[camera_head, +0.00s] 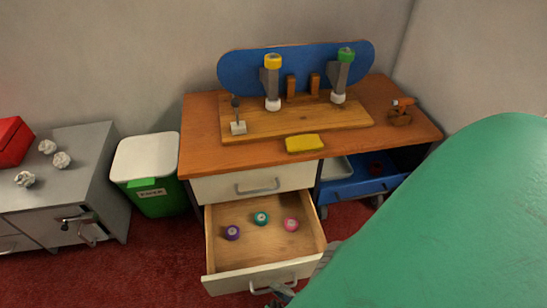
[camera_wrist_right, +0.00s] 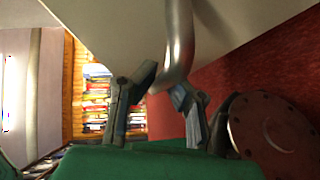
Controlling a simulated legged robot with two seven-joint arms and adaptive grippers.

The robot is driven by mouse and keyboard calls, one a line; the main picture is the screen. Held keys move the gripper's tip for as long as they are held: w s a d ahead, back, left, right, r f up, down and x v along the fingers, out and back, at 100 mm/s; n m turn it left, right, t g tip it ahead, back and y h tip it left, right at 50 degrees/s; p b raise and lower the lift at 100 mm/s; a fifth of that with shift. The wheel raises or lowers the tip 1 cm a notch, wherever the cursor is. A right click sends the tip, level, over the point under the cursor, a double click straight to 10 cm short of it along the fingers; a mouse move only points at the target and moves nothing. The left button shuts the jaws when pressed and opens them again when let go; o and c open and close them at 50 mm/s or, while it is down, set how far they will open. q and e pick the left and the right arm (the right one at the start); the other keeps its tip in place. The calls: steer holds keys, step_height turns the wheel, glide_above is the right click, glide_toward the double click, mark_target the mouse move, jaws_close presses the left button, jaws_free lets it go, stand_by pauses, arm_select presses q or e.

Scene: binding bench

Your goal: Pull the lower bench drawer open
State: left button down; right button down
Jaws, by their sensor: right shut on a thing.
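The lower bench drawer (camera_head: 263,275) stands well out from the wooden bench (camera_head: 196,130), its wood interior showing. Its metal handle (camera_head: 273,286) is on the white front and also shows large in the right wrist view (camera_wrist_right: 179,45). My right gripper (camera_head: 284,294) is at this handle, mostly hidden behind my green arm. In the wrist view its two dark fingers (camera_wrist_right: 166,88) are on either side of the handle bar, shut on it. The upper drawer (camera_head: 230,187) is closed. My left gripper is not in view.
Purple (camera_head: 232,232), teal (camera_head: 261,218) and pink (camera_head: 291,224) rolls lie in the open drawer. A green bin (camera_head: 158,199) with a white lid and a grey cabinet (camera_head: 104,178) stand left. Red floor lies clear before the bin.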

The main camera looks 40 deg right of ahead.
steer(key=shift+s+f, duration=0.15)
steer(key=shift+s, duration=0.25)
steer(key=shift+a, duration=0.1)
steer(key=c, duration=1.6)
jaws_free()
steer(key=v, duration=1.2)
